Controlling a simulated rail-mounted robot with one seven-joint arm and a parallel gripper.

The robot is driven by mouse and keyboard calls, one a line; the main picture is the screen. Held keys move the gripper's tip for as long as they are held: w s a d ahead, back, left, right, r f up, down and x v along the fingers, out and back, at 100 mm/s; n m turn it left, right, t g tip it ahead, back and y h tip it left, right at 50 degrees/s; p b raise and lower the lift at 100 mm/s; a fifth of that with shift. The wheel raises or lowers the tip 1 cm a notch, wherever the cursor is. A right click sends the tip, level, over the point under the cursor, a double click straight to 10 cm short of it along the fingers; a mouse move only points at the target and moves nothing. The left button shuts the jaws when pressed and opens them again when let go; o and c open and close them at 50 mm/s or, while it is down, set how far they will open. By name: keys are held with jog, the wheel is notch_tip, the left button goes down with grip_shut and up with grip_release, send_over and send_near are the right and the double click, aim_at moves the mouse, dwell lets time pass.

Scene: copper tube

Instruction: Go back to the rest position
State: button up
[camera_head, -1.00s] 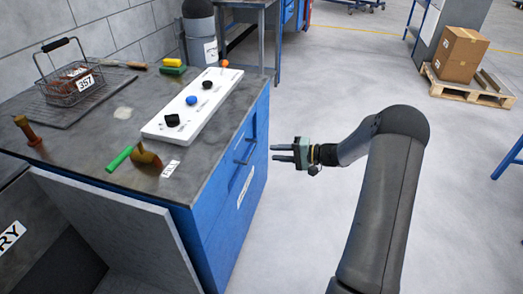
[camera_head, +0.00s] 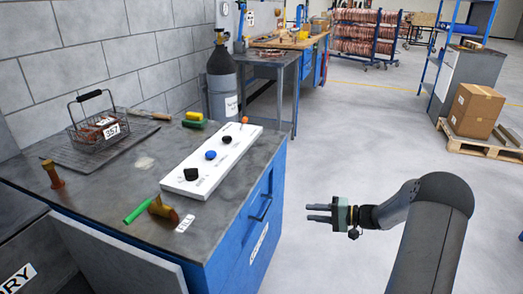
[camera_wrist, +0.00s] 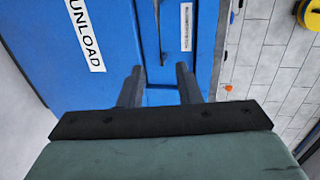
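My gripper (camera_head: 311,212) is held out in free air to the right of the blue workbench (camera_head: 243,226), pointing left toward its drawer side. Its two fingers are apart with nothing between them. The wrist view also shows the open fingers (camera_wrist: 159,72) in front of the blue cabinet face with an "UNLOAD" label (camera_wrist: 85,35). A gap shows between gripper and bench in the head view. My arm stretches back to the lower right.
A gas cylinder (camera_head: 222,85) stands behind. Open floor lies between.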

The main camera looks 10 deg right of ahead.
jog(key=s+a+r+n+g+h+p, duration=0.4)
jog(key=s+a+r+g+p, duration=0.55)
jog(key=a+r, duration=0.65)
jog(key=s+r+n+t+h+p, duration=0.1)
jog(key=s+r+h+p, duration=0.3)
jog(key=s+r+p, duration=0.3)
jog(key=s+a+r+n+h+p, duration=0.1)
jog(key=s+r+h+p, duration=0.4)
jog(key=s, duration=1.1)
notch_tip(320, 180, up, 6)
jog(key=p, duration=0.3)
jog(key=shift+s+n+t, duration=0.35)
jog(key=shift+n, duration=0.05)
jog(key=shift+r, duration=0.1)
notch_tip(320, 180, down, 9)
jog(key=d+b, duration=0.1)
jog(key=b, duration=0.6)
jog(key=shift+d+r+m+h+b, duration=0.15)
jog(key=shift+d+m+h+b, duration=0.15)
